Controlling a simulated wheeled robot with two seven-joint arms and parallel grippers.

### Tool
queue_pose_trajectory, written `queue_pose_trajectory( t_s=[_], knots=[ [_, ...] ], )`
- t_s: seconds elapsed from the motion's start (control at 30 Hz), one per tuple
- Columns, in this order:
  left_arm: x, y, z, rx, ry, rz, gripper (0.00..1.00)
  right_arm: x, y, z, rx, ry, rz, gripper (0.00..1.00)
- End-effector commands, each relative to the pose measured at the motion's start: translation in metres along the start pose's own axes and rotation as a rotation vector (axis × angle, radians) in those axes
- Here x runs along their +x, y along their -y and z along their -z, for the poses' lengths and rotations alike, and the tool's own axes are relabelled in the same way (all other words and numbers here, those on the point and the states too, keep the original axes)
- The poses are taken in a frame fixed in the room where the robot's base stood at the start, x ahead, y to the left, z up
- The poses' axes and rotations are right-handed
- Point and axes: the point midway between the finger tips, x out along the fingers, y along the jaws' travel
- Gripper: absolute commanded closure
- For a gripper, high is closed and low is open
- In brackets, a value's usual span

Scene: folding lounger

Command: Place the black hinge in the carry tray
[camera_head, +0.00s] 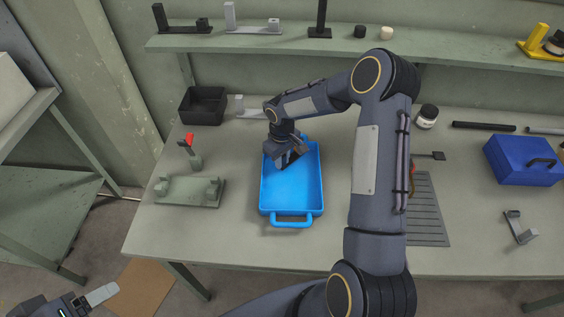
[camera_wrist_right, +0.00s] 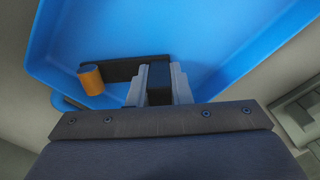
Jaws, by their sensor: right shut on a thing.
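The blue carry tray (camera_head: 291,187) stands on the bench with its handle towards me. My right gripper (camera_head: 288,160) reaches down into its far end. In the wrist view the right gripper (camera_wrist_right: 160,88) is shut on a black block, which looks like part of the black hinge (camera_wrist_right: 122,69). A flat black bar runs left from it, with an orange cylinder (camera_wrist_right: 91,80) at its end. The hinge is over or on the tray floor; I cannot tell whether it touches. My left gripper (camera_head: 98,296) is low at the left, away from the bench; its jaw state is unclear.
A black bin (camera_head: 203,105) and a grey fixture (camera_head: 189,191) with a red-handled clamp (camera_head: 190,150) stand left of the tray. A slotted mat (camera_head: 428,215), a blue toolbox (camera_head: 522,160) and a grey hinge-like part (camera_head: 520,228) lie right. A shelf (camera_head: 300,43) runs along the back.

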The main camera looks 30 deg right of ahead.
Motion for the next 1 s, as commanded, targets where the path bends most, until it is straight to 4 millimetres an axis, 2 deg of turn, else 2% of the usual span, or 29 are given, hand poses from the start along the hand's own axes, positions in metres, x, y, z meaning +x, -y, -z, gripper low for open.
queue_pose_trajectory(
  t_s=[0.33, 0.37, 0.53, 0.83, 1.0],
  knots=[
    [0.003, 0.002, -0.002, 0.0, -0.001, 0.0, 0.29, 0.004, 0.0, 0.0, 0.0, -0.002, -0.001, 1.0],
    [0.003, 0.001, -0.001, 0.0, 0.0, 0.0, 0.29, 0.003, 0.0, 0.0, 0.0, -0.002, -0.001, 0.81],
    [0.002, 0.001, -0.001, 0.0, 0.0, 0.0, 0.29, 0.002, 0.0, 0.0, 0.0, -0.002, -0.001, 0.6],
    [0.0, 0.0, 0.0, 0.0, -0.001, 0.0, 0.29, -0.001, 0.0, 0.0, 0.001, -0.002, 0.0, 0.6],
    [-0.013, -0.006, 0.007, 0.0, 0.0, 0.0, 0.29, -0.024, -0.001, 0.001, 0.001, -0.005, -0.002, 0.6]
  ],
)
